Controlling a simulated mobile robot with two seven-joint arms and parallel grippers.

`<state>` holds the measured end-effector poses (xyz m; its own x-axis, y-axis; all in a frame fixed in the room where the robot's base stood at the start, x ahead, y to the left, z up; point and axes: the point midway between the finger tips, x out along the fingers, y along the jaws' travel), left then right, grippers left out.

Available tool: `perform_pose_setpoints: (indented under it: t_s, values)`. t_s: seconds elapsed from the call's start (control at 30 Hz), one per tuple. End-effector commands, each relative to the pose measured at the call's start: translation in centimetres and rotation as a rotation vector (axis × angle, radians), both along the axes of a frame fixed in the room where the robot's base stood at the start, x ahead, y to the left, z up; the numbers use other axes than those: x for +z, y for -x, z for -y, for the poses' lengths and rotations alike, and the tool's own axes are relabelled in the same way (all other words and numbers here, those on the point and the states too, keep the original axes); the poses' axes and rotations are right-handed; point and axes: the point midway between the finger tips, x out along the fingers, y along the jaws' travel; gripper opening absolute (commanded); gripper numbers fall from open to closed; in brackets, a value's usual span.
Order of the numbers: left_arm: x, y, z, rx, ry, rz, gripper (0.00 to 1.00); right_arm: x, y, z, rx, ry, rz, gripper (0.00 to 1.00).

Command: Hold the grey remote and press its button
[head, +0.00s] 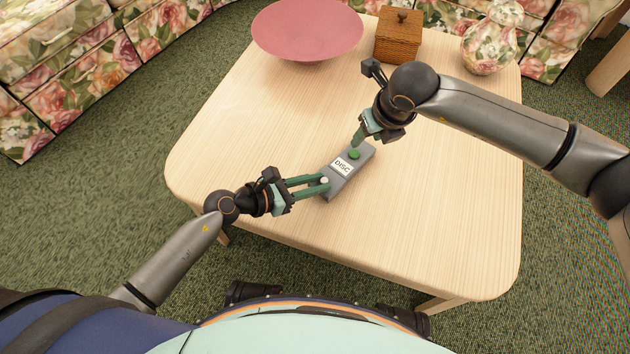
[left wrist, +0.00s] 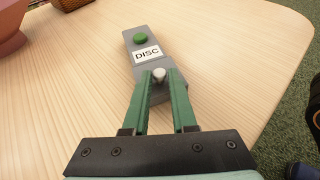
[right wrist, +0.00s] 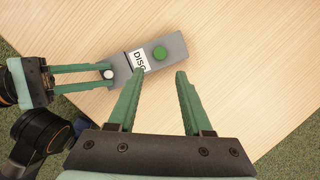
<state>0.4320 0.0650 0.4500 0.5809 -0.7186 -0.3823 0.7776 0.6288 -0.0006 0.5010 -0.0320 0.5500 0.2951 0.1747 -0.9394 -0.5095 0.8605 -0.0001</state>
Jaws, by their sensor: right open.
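The grey remote (head: 335,186) is a slim block with a white "DISC" label, a round green button (head: 355,154) at its far end and a small white knob (left wrist: 159,75) at its near end. It lies on or just over the table; I cannot tell which. My left gripper (head: 326,184) has its fingers closed on both sides of the white knob. My right gripper (head: 357,141) is open, above the green end. In the right wrist view the button (right wrist: 160,53) lies beyond the open fingertips, roughly between them, with nothing held.
The pale wooden table (head: 440,230) is mostly bare around the remote.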

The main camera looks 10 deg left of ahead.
Motion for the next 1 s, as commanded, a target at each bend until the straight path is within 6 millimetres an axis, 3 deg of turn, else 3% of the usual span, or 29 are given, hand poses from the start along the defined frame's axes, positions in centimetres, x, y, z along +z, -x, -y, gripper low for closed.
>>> perform_pose_setpoints:
  t_s: [0.03, 0.2, 0.63, 1.0]
  values:
    - [0.0, 0.01, -0.02, 0.0, 0.0, 0.0, 0.18, 0.0, 0.01, -0.01, 0.0, 0.0, 0.0, 0.5]
    - [-0.01, 0.02, -0.02, 0.0, 0.0, 0.0, 0.0, 0.0, 0.01, -0.01, 0.0, 0.0, 0.0, 0.5]
    - [-0.01, 0.02, -0.02, 0.0, 0.0, 0.0, 0.0, 0.0, 0.0, 0.0, 0.0, 0.0, 0.0, 0.5]
    - [-0.02, 0.02, -0.02, 0.0, -0.001, -0.001, 0.0, 0.0, 0.0, 0.0, 0.0, 0.0, 0.0, 0.1]
